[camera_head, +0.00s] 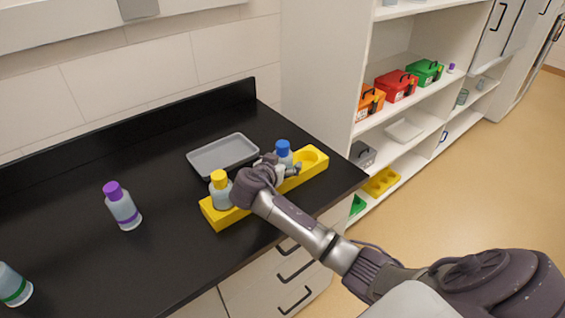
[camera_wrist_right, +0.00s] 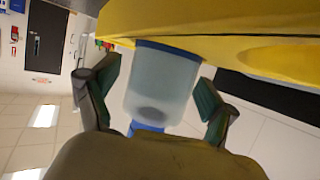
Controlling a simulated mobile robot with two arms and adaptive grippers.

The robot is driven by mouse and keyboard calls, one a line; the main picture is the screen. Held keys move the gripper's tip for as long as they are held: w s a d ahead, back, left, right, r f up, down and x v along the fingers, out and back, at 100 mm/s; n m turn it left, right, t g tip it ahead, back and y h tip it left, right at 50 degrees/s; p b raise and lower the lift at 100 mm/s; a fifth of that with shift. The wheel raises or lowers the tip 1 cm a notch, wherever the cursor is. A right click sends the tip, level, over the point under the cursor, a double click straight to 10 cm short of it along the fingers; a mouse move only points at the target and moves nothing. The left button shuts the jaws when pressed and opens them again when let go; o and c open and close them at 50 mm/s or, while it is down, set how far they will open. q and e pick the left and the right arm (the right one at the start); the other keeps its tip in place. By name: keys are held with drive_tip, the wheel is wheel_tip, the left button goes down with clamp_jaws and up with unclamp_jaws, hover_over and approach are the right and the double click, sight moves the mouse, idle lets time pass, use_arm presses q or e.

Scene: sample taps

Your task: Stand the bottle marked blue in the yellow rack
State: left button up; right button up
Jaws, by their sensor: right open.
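The bottle with the blue cap and blue band (camera_head: 285,157) stands upright in the yellow rack (camera_head: 222,218), left of an empty round well at the rack's right end. In the right wrist view, the bottle's pale body (camera_wrist_right: 162,85) meets the rack (camera_wrist_right: 250,22) at its blue band; my gripper partly hides the cap. My right gripper (camera_head: 283,169) is open, with a finger on either side of the bottle. In the right wrist view, a gap shows between the bottle and the right-hand finger of the gripper (camera_wrist_right: 157,86). My left gripper is not in view.
A yellow-capped bottle (camera_head: 220,190) stands at the rack's left end. A purple-capped bottle (camera_head: 122,207) and a green-banded bottle (camera_head: 13,287) stand on the black counter (camera_head: 90,265). A grey tray (camera_head: 222,154) lies behind the rack. Shelves with colored boxes (camera_head: 397,87) are at right.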

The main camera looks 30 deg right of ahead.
drive_tip(key=shift+r, duration=0.25)
drive_tip(key=b+v, duration=0.2)
drive_tip(key=v, duration=1)
drive_tip(key=shift+f, duration=0.1)
